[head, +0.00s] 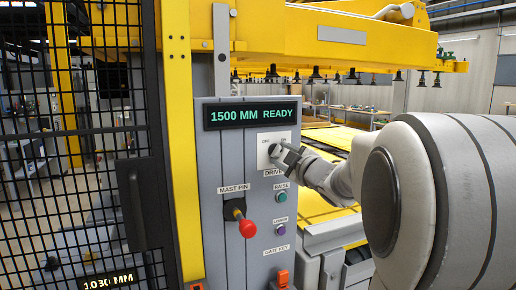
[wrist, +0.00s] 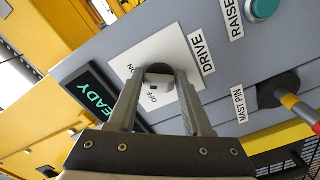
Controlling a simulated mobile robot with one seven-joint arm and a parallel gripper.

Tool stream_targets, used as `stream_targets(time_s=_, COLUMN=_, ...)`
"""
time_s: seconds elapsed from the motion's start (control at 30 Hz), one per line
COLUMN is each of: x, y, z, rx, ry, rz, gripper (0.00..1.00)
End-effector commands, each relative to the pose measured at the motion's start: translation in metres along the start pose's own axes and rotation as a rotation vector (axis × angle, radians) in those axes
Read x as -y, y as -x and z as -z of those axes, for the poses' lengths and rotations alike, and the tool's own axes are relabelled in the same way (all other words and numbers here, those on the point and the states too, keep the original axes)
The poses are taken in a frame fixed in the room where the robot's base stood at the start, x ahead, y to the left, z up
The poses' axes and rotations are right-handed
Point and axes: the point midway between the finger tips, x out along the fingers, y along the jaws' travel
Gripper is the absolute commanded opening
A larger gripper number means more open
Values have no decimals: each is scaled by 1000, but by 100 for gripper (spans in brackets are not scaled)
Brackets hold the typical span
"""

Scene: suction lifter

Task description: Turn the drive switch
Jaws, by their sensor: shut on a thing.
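The drive switch is a dark knob on a white plate with OFF and ON marks, above the DRIVE label. In the head view the switch (head: 275,150) sits on the grey control panel (head: 214,170), under the display reading 1500 MM READY. My gripper (head: 284,154) reaches it from the right. In the wrist view the switch (wrist: 159,69) is between the two fingertips, and my gripper (wrist: 160,78) is shut on it. The fingers hide much of the knob, so I cannot tell which mark it points to.
The red mast pin knob (head: 247,228) sticks out below left of the switch. The raise button (head: 282,196) and lower button (head: 280,229) are just below it. A black mesh gate (head: 75,150) stands at the left, and the yellow suction lifter beam (head: 340,37) is above.

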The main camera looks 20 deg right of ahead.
Motion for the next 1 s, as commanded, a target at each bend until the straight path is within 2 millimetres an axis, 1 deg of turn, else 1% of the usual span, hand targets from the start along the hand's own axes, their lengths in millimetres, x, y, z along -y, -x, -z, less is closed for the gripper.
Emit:
stream_targets(time_s=0.2, x=-1, y=0, z=1, rx=0, ry=-123, rz=0, gripper=0)
stream_targets(time_s=0.4, x=0, y=0, z=1, rx=-1, ry=-187, rz=-1, gripper=0)
stream_targets(time_s=0.97, x=1, y=0, z=1, rx=-1, ry=-212, rz=-1, gripper=0)
stream_targets(time_s=1.0, x=1, y=0, z=1, rx=-1, ry=-212, rz=-1, gripper=57)
